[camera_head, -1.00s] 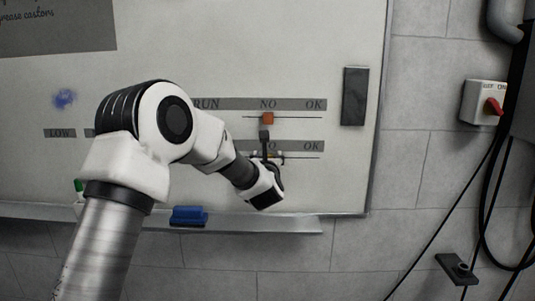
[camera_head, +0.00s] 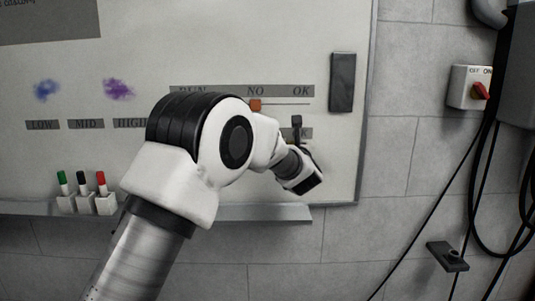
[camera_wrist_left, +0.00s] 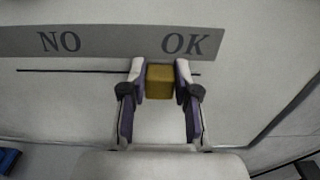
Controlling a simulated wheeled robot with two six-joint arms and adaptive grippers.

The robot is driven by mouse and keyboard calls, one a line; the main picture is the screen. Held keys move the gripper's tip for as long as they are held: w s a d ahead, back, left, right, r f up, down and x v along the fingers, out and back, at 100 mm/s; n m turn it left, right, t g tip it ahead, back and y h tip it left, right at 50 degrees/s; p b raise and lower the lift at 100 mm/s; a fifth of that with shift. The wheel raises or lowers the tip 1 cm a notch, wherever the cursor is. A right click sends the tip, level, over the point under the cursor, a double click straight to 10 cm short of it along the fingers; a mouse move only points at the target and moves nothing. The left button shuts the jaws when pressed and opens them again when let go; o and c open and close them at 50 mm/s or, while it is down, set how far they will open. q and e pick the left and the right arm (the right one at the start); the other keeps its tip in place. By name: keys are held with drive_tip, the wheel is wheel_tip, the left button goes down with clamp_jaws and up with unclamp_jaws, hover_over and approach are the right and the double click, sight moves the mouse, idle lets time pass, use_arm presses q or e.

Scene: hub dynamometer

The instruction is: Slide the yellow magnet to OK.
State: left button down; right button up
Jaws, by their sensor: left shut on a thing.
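The yellow magnet (camera_wrist_left: 160,82) is between the two fingers of my left gripper (camera_wrist_left: 160,84) in the left wrist view. The gripper is shut on it. The magnet sits on the right end of the dark slide line (camera_wrist_left: 75,71), just below and slightly left of the middle of the OK label (camera_wrist_left: 185,44). The NO label (camera_wrist_left: 58,42) is to its left. My right gripper is not in view.
A dark eraser-like block (camera_head: 342,82) is on the board's right side. Several markers stand in holders (camera_head: 86,203) at lower left. A red switch (camera_head: 480,90) and cables are on the wall at right.

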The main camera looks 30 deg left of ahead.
use_arm(q)
drive_tip(key=shift+w+d+r, duration=0.1)
drive_tip(key=shift+w+d, duration=0.55)
drive_tip(key=shift+d, duration=0.35)
drive_tip(key=c, duration=1.2)
unclamp_jaws()
drive_tip(key=o, duration=0.4)
drive_tip(key=shift+d, duration=0.1)
drive_tip(key=shift+c, duration=0.2)
drive_tip(key=shift+w+d, duration=0.15)
drive_tip(key=v, duration=1.2)
